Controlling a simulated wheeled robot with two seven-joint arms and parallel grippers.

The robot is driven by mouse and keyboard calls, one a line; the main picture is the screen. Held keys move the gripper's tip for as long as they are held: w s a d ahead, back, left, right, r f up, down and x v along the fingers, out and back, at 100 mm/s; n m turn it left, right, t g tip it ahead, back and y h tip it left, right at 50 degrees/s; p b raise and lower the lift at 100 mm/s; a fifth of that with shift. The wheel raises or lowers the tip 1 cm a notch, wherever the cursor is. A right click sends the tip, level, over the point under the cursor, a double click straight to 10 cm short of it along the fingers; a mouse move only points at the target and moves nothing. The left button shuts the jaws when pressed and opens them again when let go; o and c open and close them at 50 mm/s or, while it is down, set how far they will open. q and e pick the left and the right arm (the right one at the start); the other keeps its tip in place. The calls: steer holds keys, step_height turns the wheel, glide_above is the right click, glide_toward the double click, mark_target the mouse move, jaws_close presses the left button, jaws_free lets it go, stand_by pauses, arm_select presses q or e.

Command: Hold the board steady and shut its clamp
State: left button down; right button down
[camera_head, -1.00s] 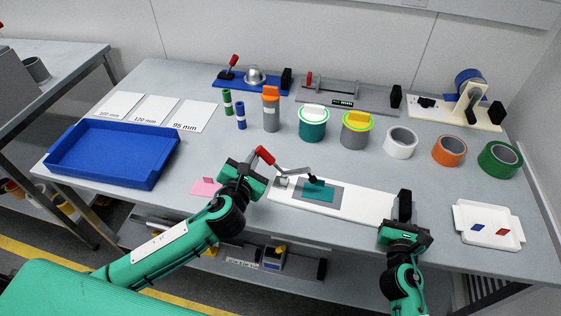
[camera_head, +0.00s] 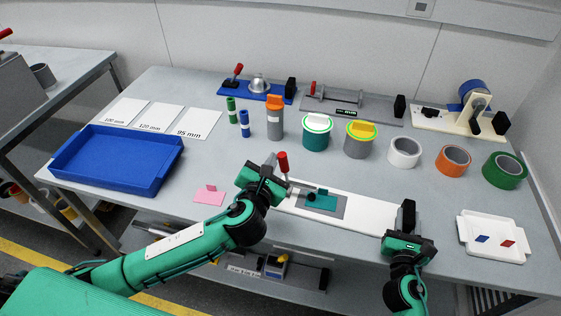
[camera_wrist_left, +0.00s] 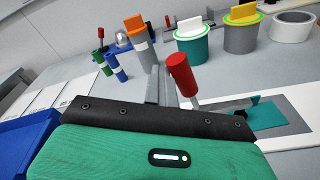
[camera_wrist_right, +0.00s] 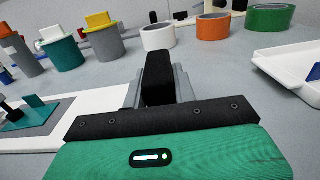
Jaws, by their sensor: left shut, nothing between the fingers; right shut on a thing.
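The white board (camera_head: 360,213) lies on the table and carries a grey pad (camera_head: 337,206) with a teal piece (camera_head: 325,202) on it. The clamp at its left end has a red handle (camera_head: 282,162), nearly upright in the head view. Its black tip (camera_head: 311,197) is down at the teal piece; I cannot tell whether it presses. My left gripper (camera_head: 272,162) is shut and empty, just left of the handle, touching or very close; the handle also shows in the left wrist view (camera_wrist_left: 180,75). My right gripper (camera_head: 405,232) is shut on the black block (camera_wrist_right: 157,75) at the board's right end.
A blue tray (camera_head: 62,180) and a pink card (camera_head: 209,198) lie to the left. A white tray (camera_head: 490,255) is at the right. Cans (camera_head: 317,132), tape rolls (camera_head: 404,152) and fixtures (camera_head: 352,103) stand behind the board. The table's front edge is close.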

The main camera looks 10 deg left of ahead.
arm_select(q)
steer(key=shift+s+d, duration=0.15)
arm_select(e)
steer(key=shift+a+f, duration=0.1)
steer(key=shift+f, duration=0.05)
steer(key=c, duration=1.9)
jaws_free()
steer(key=shift+s+a, duration=0.1)
arm_select(q)
steer(key=s, duration=1)
steer(key=shift+d, duration=0.35)
steer(key=shift+r, duration=0.1)
arm_select(e)
steer(key=o, duration=1.2)
steer(key=shift+c, duration=0.2)
arm_select(q)
steer(key=shift+w, duration=0.15)
steer(key=shift+a, duration=0.1)
